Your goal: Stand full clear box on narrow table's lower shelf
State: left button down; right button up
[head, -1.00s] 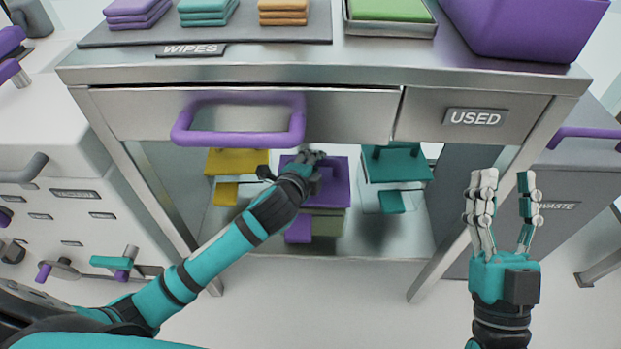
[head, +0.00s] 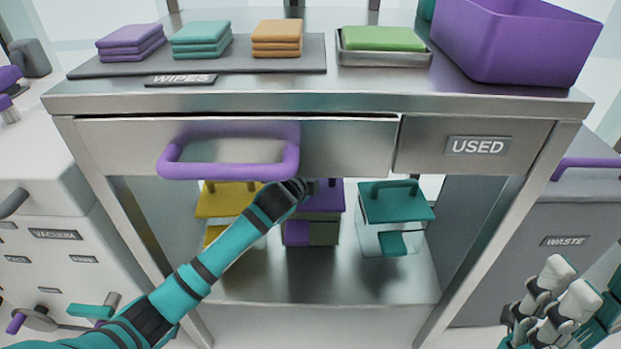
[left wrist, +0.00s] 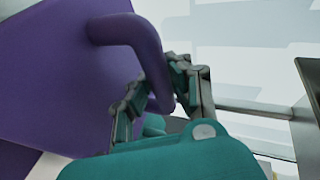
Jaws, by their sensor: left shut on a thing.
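The purple-lidded clear box (head: 324,235) has olive contents and a purple front tag. It is between the other two boxes at the narrow table's lower shelf (head: 330,285); I cannot tell whether its base touches the shelf. My left gripper (head: 312,187) is at its lid, under the drawer. In the left wrist view, the gripper (left wrist: 160,95) is shut around the purple handle (left wrist: 145,50) of the purple lid (left wrist: 60,80). My right gripper (head: 565,290) is empty at the lower right, fingers apart, partly cut off by the picture edge.
A yellow-lidded box (head: 228,205) stands left and a teal-lidded box (head: 397,207) right on the shelf. The drawer's purple handle (head: 228,172) juts out above my left forearm. Table legs (head: 497,245) bound the opening. The shelf's front part is bare.

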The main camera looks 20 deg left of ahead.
pick_arm(q)
notch_tip(320, 180, down, 2)
jog(key=shift+f+b, duration=0.2)
jog(key=shift+b, duration=0.55)
jog(key=shift+f, duration=0.2)
jog(key=shift+r, duration=0.1)
jog(key=c, duration=1.3)
grip_release()
jog(key=shift+s+f, duration=0.1)
jog(key=shift+f, duration=0.2)
jog(key=shift+o, duration=0.2)
